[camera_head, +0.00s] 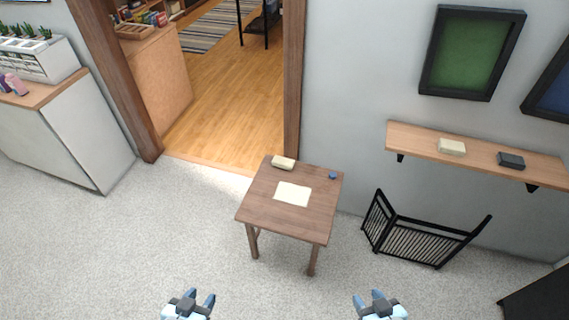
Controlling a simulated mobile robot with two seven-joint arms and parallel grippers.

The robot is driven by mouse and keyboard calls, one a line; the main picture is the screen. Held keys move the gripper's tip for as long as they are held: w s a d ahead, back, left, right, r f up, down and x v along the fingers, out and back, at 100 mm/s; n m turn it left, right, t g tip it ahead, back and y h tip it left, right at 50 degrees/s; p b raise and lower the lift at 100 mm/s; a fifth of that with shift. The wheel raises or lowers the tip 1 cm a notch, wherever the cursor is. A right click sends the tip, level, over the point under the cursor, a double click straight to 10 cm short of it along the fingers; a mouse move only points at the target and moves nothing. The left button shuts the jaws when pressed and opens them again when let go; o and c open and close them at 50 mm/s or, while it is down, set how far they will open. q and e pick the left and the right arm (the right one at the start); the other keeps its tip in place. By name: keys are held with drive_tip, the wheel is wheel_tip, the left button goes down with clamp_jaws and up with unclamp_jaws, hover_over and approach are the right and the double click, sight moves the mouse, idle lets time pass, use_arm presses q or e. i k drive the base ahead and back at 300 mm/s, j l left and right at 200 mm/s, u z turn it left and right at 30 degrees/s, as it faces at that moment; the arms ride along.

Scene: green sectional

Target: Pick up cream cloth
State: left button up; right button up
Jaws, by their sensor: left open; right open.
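A flat cream cloth (293,194) lies near the middle of a small brown wooden table (296,224). A cream block-like object (283,163) sits at the table's back left edge, and a small blue object (332,176) sits at its back right. My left gripper (199,296) is open and empty at the bottom of the view, in front and to the left of the table. My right gripper (368,296) is open and empty at the bottom, in front and to the right. Both are well apart from the cloth.
A wall shelf (487,156) holds a cream box (452,147) and a dark box (511,160). A black slatted rack (420,243) stands right of the table. A white cabinet (66,138) stands at left. A doorway opens behind the table. Carpet (120,240) left of the table is clear.

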sight(280, 162)
drive_tip(key=k+z, duration=0.15)
drive_tip(key=k, duration=0.45)
drive_tip(key=k+l+z, duration=0.15)
drive_tip(key=k, duration=0.45)
drive_tip(key=z, duration=1.75)
drive_tip(key=j+z, duration=0.3)
drive_tip(key=z, duration=0.15)
drive_tip(key=k+j+z, duration=0.1)
drive_tip(key=j+z, duration=0.15)
drive_tip(key=z, duration=0.2)
drive_tip(key=k+j, duration=0.15)
drive_tip(key=j, duration=0.25)
drive_tip(key=k+j, duration=0.1)
drive_tip(key=j, duration=0.3)
drive_tip(key=k+j, duration=0.15)
drive_tip(key=j, duration=0.25)
drive_tip(key=k+j, duration=0.15)
drive_tip(key=j, duration=0.25)
drive_tip(key=k+j, duration=0.15)
drive_tip(key=j, duration=0.2)
drive_tip(key=k+j, duration=0.1)
drive_tip(key=j, duration=0.3)
drive_tip(key=k+j, duration=0.15)
drive_tip(key=j, duration=0.25)
drive_tip(key=k+j, duration=0.15)
drive_tip(key=j, duration=0.25)
